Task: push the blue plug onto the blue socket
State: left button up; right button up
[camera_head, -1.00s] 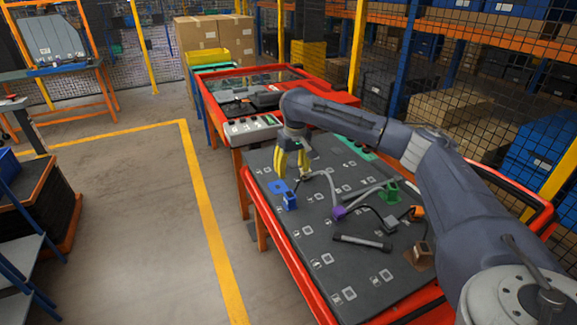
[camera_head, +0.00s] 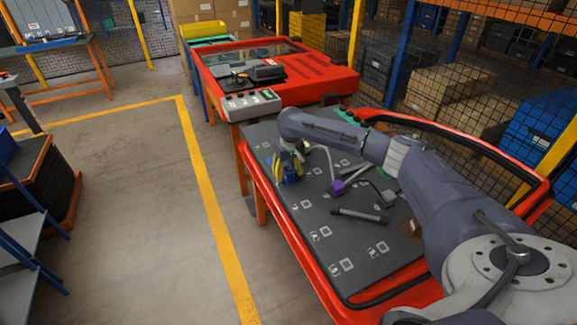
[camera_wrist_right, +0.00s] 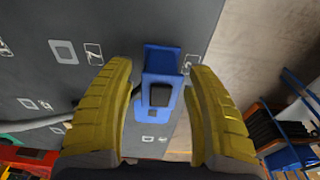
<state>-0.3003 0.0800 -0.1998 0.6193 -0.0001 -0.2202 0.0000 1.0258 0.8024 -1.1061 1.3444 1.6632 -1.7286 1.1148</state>
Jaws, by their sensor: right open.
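In the head view the blue plug and socket show only as one small blue patch (camera_head: 291,178) near the table's left edge, partly hidden by my right gripper (camera_head: 282,168). In the right wrist view, a blue block with a dark top face (camera_wrist_right: 158,100) lies between the two yellow fingers, and a blue plate-like part (camera_wrist_right: 162,57) adjoins it at the top. I cannot tell which part is plug and which is socket, or whether they are joined. My right gripper is open, with a gap visible on each side of the block. My left gripper is not in view.
A purple connector (camera_head: 337,187) with a grey cable lies right of the gripper. A dark bar (camera_head: 359,215) lies nearer on the dark tabletop (camera_head: 330,258). A red rail (camera_head: 296,262) edges the table. A control box (camera_head: 250,104) stands beyond it.

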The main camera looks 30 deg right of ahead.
jog(key=shift+w+f, duration=0.1)
jog(key=shift+f, duration=0.6)
jog(key=shift+c, duration=0.5)
grip_shut()
dwell(0.3)
jog(key=shift+r, duration=0.4)
dwell(0.4)
jog(key=c, duration=0.5)
grip_release()
jog(key=shift+r, duration=0.1)
grip_shut()
